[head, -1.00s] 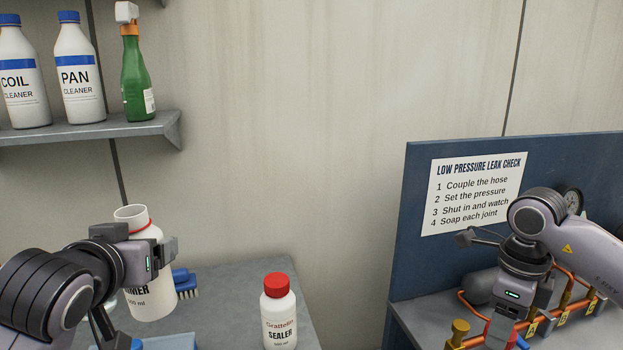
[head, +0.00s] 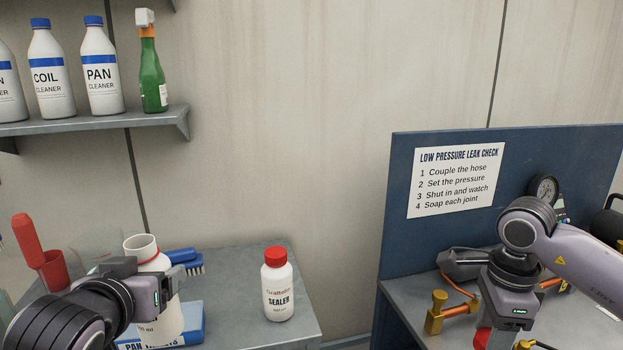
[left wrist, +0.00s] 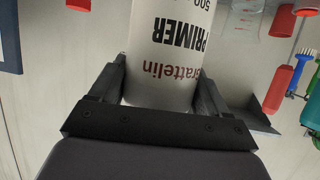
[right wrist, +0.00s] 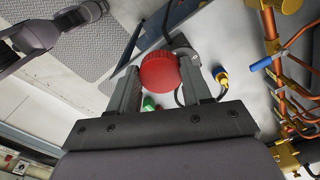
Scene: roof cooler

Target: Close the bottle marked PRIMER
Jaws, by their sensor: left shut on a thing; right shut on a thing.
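The white PRIMER bottle (head: 163,318) is uncapped, its open neck with a red ring upright above the left bench in the head view. My left gripper (head: 168,290) is shut around its side; the PRIMER label fills the left wrist view (left wrist: 172,40), upside down. My right gripper (right wrist: 160,85) is shut on a red ribbed cap (right wrist: 160,72), seen in the right wrist view. The cap also peeks out below that gripper at the lower right of the head view (head: 481,339), well apart from the bottle. My arm partly hides the bottle's lower body.
A capped SEALER bottle (head: 278,288) stands on the grey bench (head: 232,262), right of the PRIMER. A blue box (head: 192,320), a brush (head: 186,262) and a red-handled tool (head: 30,240) are close by. A gap separates this bench from the blue-backed leak-check station (head: 395,190).

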